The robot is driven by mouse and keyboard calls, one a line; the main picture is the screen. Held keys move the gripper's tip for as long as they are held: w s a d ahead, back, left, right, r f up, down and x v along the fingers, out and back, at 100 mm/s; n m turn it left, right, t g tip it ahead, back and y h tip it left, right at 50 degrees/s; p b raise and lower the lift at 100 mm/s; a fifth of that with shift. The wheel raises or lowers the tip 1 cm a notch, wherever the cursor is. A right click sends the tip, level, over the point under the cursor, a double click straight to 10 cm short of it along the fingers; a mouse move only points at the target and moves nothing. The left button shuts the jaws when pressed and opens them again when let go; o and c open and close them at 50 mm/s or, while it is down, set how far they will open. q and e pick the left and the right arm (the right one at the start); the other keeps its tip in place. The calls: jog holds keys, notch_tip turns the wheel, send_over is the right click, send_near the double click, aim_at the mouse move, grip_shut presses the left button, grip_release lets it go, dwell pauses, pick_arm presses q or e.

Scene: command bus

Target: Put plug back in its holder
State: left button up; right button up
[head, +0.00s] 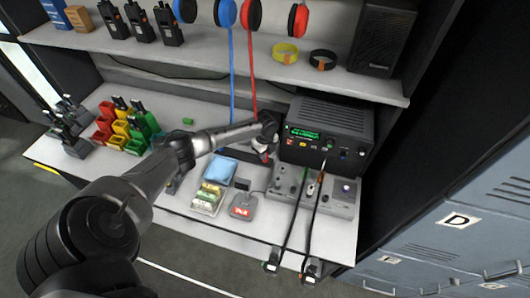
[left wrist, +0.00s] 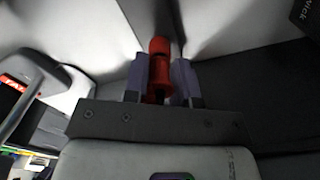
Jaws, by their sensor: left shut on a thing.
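My left gripper (head: 266,148) is just left of the black radio unit, low over the white counter. In the left wrist view its two fingers (left wrist: 163,78) are shut on a red plug (left wrist: 158,68). The plug's rounded end sticks out past the fingertips. In the head view only a small red patch (head: 264,157) shows under the gripper, and the rest is hidden. I cannot tell which thing is the plug's holder. My right gripper is not in view.
A grey push-to-talk base (head: 243,206) is nearby. Red and blue cords (head: 232,75) hang from headphones above. Coloured holders with handsets (head: 125,128) stand at left.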

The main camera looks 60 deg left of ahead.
pick_arm(q)
jog(key=shift+f, duration=0.4)
dwell(0.5)
jog(key=o, duration=0.9)
jog(key=shift+c, duration=0.2)
jog(key=shift+r, duration=0.1)
notch_tip(320, 180, up, 4)
jog(key=p, duration=0.4)
jog(key=shift+r, duration=0.1)
notch_tip(320, 180, up, 4)
jog(key=p, duration=0.3)
jog(key=shift+f, duration=0.2)
jog(key=shift+s+a, duration=0.1)
